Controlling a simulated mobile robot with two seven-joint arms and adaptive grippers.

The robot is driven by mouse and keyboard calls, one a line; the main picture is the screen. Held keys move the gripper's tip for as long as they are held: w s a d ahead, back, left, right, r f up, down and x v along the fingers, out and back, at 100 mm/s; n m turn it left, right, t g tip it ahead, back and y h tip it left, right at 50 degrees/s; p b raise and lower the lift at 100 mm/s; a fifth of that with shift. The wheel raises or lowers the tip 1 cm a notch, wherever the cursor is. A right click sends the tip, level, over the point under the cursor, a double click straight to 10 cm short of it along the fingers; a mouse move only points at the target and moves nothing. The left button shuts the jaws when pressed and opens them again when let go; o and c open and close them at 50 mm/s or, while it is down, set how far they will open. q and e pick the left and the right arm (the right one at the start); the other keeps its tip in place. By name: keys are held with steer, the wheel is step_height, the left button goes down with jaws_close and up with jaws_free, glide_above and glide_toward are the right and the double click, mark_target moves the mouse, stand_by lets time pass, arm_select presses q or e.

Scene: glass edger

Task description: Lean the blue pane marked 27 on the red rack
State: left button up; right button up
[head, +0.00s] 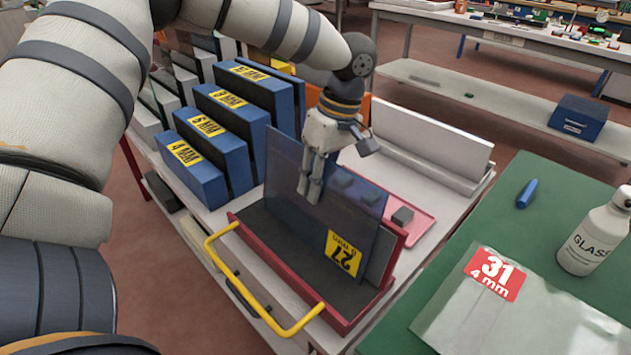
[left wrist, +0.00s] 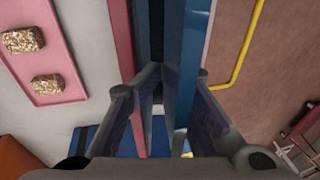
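The dark blue, see-through pane (head: 285,207) stands tilted in the red rack (head: 342,325), its yellow "27" label (head: 343,254) upside down at the lower right. Its lower edge is in the rack, near the dark back; full contact with the back is hard to tell. My left gripper (head: 309,190) reaches down at the pane's upper middle. In the left wrist view its fingers (left wrist: 168,90) are close together on both sides of the blue pane (left wrist: 188,55), apparently shut on it. The rack's red edge (left wrist: 122,45) runs beside them. My right gripper is out of view.
A yellow handle (head: 228,267) fronts the rack. Blue blocks (head: 190,172) with thickness labels stand to the left. A pink tray (head: 418,220) lies behind the rack. The green table (head: 541,255) at right holds a white bottle (head: 594,238) and a pane marked 31 (head: 530,320).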

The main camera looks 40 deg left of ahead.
arm_select(q)
steer(key=shift+f, duration=0.55)
steer(key=shift+r, duration=0.2)
steer(key=v, duration=1.2)
